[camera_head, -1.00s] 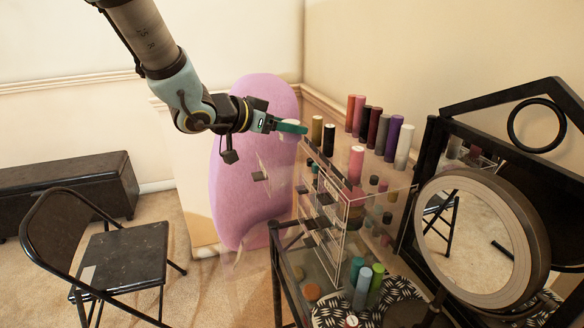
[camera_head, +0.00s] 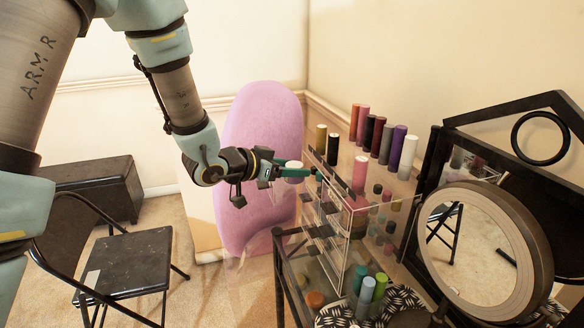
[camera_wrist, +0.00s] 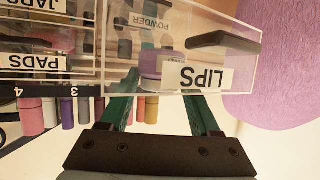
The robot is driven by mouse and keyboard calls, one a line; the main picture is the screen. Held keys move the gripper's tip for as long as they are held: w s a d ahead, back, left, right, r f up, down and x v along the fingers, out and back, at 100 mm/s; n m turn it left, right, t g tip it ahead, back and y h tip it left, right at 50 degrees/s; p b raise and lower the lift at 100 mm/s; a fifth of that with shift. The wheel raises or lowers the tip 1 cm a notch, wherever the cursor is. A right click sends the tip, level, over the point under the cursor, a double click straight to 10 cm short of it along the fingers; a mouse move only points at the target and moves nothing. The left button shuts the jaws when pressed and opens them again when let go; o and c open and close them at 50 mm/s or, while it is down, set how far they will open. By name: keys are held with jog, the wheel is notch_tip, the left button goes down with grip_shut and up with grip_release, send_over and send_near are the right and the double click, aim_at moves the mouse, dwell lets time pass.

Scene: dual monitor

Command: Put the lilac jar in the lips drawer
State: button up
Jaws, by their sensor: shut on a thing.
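The lilac jar (camera_wrist: 160,63) shows in the wrist view between the green fingers of my gripper (camera_wrist: 162,85), partly seen through clear plastic. My gripper is shut on the jar. The lips drawer (camera_wrist: 245,62) is clear, with an upside-down LIPS label and a dark handle; its front panel overlaps the jar and fingertips in this view. In the head view my gripper (camera_head: 297,171) is at the left side of the clear organizer (camera_head: 345,235), beside its upper part. The jar's top (camera_head: 293,164) shows pale at the fingertips. I cannot tell whether it touches the drawer floor.
Several tall tubes (camera_head: 408,157) stand on the organizer's top. A round mirror (camera_head: 480,245) stands at the right. Drawers labelled PADS (camera_wrist: 35,62) and POWDER (camera_wrist: 150,22) are close by. A folding chair (camera_head: 125,262) stands at the lower left.

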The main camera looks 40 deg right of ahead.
jog(key=shift+f+b, duration=0.35)
jog(key=shift+f, duration=0.1)
jog(key=shift+f, duration=0.1)
jog(key=o, duration=1.3)
jog(key=shift+o, duration=0.2)
